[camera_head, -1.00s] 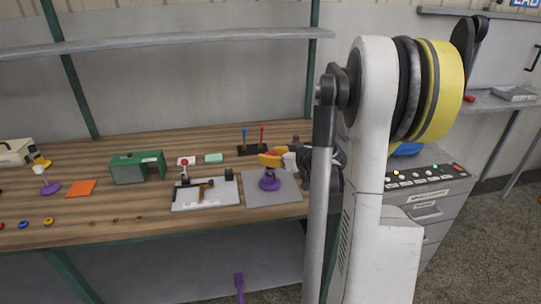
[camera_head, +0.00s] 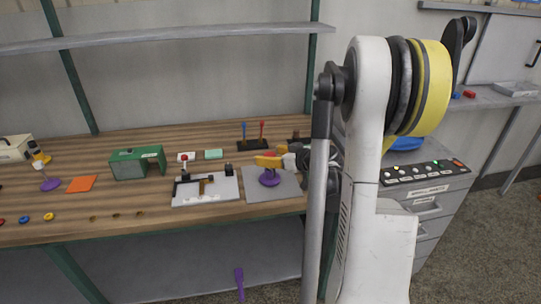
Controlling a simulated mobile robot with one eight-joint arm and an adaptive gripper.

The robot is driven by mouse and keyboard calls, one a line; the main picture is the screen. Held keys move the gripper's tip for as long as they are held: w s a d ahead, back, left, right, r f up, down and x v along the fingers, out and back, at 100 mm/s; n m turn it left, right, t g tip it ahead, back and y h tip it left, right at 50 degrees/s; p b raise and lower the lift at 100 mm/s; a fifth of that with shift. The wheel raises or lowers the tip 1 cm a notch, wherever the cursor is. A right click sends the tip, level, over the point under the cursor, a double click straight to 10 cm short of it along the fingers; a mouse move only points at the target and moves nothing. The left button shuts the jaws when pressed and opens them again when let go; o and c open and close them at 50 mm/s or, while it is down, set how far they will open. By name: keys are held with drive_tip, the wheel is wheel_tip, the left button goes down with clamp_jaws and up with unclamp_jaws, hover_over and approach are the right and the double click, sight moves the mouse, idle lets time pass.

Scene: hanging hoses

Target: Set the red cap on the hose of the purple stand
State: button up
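A purple stand (camera_head: 269,179) with a round base is on a grey mat (camera_head: 262,194) at the right of the workbench. My gripper (camera_head: 268,160), with yellow fingers, reaches in from the right directly above this stand. A small red piece, perhaps the red cap (camera_head: 270,154), shows at the fingers; whether they hold it or are apart from it is too small to tell. The stand's hose is mostly hidden by the gripper.
Beside the mat is a white board (camera_head: 205,190) with a fixture. A green box (camera_head: 137,163), orange square (camera_head: 81,184) and black holder (camera_head: 254,144) with blue and red rods are on the bench. Small coloured rings (camera_head: 48,217) lie at the front left. My arm blocks the right side.

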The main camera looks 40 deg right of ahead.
drive_tip(key=v, duration=1.2)
idle(0.3)
